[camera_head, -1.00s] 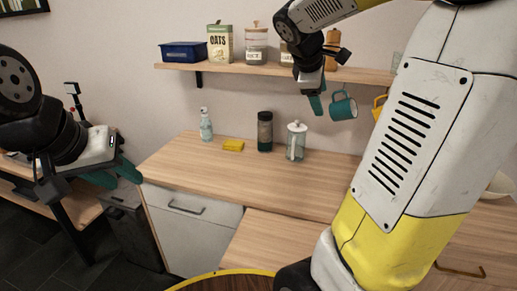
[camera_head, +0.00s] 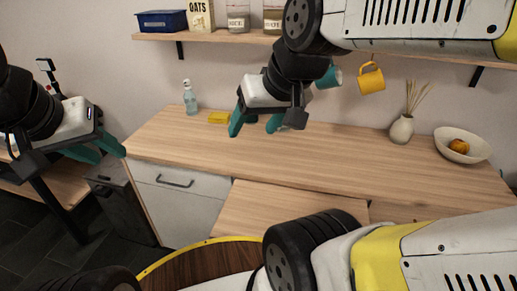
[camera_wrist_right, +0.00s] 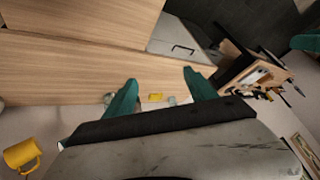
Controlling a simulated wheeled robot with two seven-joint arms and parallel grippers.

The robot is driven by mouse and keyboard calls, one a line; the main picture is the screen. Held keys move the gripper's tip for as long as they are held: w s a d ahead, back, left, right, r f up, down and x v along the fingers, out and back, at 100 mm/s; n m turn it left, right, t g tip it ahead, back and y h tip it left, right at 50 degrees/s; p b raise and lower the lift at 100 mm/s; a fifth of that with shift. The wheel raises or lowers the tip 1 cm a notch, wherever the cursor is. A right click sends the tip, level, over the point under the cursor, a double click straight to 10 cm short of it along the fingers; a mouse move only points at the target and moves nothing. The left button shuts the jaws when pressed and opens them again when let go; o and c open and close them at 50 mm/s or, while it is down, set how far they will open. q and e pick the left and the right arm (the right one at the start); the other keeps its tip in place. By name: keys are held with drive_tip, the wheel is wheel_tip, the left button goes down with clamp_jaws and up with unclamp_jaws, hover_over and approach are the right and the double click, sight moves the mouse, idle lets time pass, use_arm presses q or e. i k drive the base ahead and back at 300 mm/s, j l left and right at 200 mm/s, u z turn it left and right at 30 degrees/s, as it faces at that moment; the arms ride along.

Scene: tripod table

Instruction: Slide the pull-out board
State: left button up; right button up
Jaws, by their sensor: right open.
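The pull-out board (camera_head: 285,207) is a light wood panel sticking out from beneath the front edge of the counter (camera_head: 330,160). In the right wrist view the board (camera_wrist_right: 80,15) fills the top left. My right gripper (camera_head: 254,126) is open and empty, high over the back part of the counter, with its teal fingers pointing down. It is well apart from the board. Its fingers (camera_wrist_right: 160,88) also show spread in the right wrist view. My left gripper (camera_head: 108,156) is off the counter's left end, its teal fingers apart and empty.
A soap bottle (camera_head: 190,98) and yellow sponge (camera_head: 219,118) stand at the back left of the counter. A vase (camera_head: 402,129) and fruit bowl (camera_head: 462,145) are at the right. A shelf (camera_head: 215,36) and hanging yellow mug (camera_head: 371,79) are above. A round table (camera_head: 205,264) is in front.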

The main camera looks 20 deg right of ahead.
sight(250, 208)
drive_tip(key=z, duration=1.55)
drive_tip(key=k+l, duration=0.55)
drive_tip(key=k, duration=0.15)
